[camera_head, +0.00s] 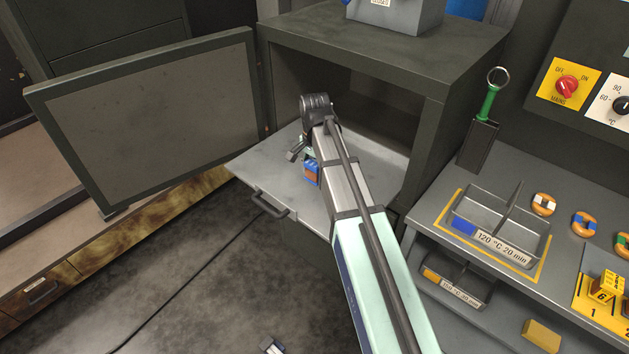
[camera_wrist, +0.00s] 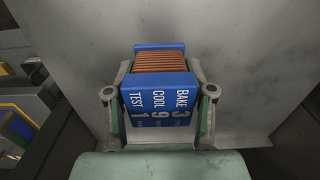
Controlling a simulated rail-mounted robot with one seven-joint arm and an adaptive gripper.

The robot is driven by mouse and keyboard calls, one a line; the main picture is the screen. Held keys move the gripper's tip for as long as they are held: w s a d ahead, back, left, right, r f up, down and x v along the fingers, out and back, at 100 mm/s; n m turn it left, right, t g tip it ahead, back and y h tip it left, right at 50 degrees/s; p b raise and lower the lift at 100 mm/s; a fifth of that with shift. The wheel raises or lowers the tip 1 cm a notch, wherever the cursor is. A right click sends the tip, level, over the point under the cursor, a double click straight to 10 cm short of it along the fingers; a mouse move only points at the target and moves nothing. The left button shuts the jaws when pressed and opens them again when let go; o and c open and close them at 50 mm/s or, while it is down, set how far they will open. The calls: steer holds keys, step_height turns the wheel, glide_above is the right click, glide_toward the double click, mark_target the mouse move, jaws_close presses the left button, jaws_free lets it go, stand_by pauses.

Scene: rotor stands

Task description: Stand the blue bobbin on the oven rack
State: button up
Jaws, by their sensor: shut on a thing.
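The blue bobbin (camera_wrist: 160,95) has copper winding between blue flanges and white lettering reading BAKE, COOL, TEST. My gripper (camera_wrist: 160,98) is shut on it, one finger on each side. In the head view the bobbin (camera_head: 312,173) shows partly beside my arm, low over the grey pulled-out oven rack (camera_head: 262,172). My gripper (camera_head: 302,154) is mostly hidden there by my wrist. The rack's grey surface (camera_wrist: 235,60) fills the background of the wrist view. I cannot tell whether the bobbin touches the rack.
The oven (camera_head: 390,52) stands open, its door (camera_head: 150,115) swung out left. The rack has a front handle (camera_head: 268,205). At right, a bench holds a labelled divided tray (camera_head: 505,210), a green-handled tool (camera_head: 488,103) and several orange rings. A second tray (camera_head: 452,280) sits below.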

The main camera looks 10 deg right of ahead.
mark_target(315, 161)
steer(key=shift+f+p, duration=0.45)
steer(key=shift+f, duration=2.35)
steer(key=shift+f, duration=0.15)
steer(key=o, duration=1.4)
step_height(315, 161, up, 12)
steer(key=shift+r+b, duration=0.15)
steer(key=shift+b, duration=0.9)
